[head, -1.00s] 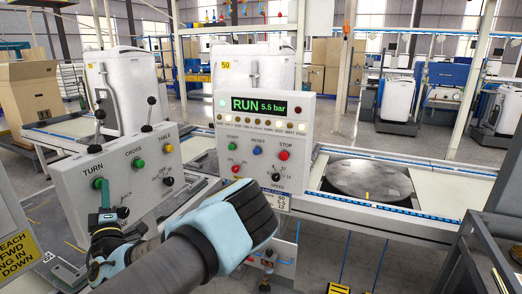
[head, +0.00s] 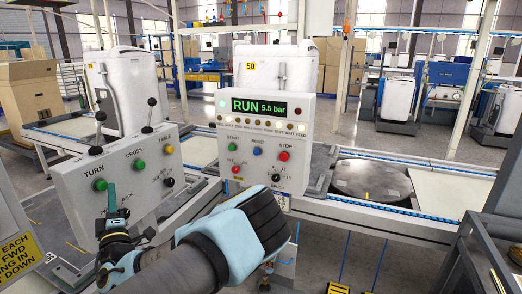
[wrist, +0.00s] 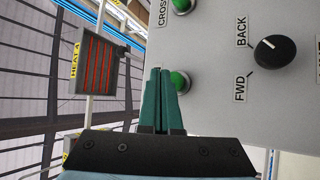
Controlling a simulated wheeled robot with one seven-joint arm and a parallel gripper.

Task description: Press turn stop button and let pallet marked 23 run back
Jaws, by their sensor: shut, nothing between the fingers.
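The grey TURN panel (head: 118,200) stands at the left in the head view, with a green button (head: 100,184) under the TURN label. My gripper (head: 111,192) is shut and empty in front of this panel, just right of that button. In the wrist view my closed green fingertips (wrist: 160,72) overlap the left edge of a green button (wrist: 182,82); I cannot tell whether they touch it. A black FWD/BACK knob (wrist: 274,50) is beside it. A white appliance behind the control box carries a yellow 50 label (head: 250,66). No marking 23 is readable.
The main control box (head: 265,110) shows RUN 5.5 bar and has a red STOP button (head: 284,156). A round turntable (head: 368,180) is in the conveyor at right, empty. Two upright levers (head: 151,112) rise from the TURN panel's top.

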